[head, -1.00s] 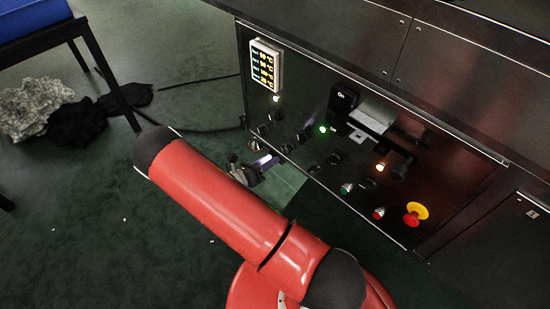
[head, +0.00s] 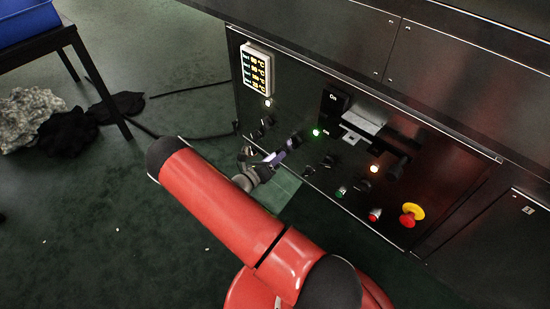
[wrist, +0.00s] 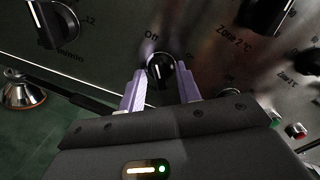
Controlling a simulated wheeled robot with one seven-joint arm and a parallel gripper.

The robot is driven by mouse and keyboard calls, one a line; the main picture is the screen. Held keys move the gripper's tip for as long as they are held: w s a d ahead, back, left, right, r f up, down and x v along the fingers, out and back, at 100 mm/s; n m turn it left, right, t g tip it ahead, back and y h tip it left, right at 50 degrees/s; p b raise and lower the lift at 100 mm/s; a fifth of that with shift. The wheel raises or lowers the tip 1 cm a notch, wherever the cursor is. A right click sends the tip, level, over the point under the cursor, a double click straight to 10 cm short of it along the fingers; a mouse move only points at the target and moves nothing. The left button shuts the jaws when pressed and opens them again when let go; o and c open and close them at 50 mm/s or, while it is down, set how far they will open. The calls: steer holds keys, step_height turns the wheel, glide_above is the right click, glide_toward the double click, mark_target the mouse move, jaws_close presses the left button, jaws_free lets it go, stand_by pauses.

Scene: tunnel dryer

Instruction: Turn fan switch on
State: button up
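The control panel (head: 300,100) is the dark front of the dryer and carries several black rotary knobs. In the wrist view, a black knob (wrist: 160,70) with a white pointer line lies between the purple fingertips of my gripper (wrist: 161,80), with "Off" printed at its upper left. The fingers are spread, and a gap shows on each side of the knob. I cannot tell how deep the tips reach around it. In the head view, my gripper (head: 285,152) is at the panel's lower left part and hides the knob. The word "fan" is not readable.
A knob (wrist: 45,22) at upper left and a Zone 2 °C knob (wrist: 265,12) at upper right flank the fingers. A metal-based part (wrist: 22,92) sits at left. The panel also has a temperature display (head: 257,68) and a red-yellow emergency button (head: 411,215).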

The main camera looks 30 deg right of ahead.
steer(key=c, duration=0.7)
steer(key=shift+m, duration=0.3)
steer(key=shift+f+m, duration=0.1)
steer(key=shift+m, duration=7.5)
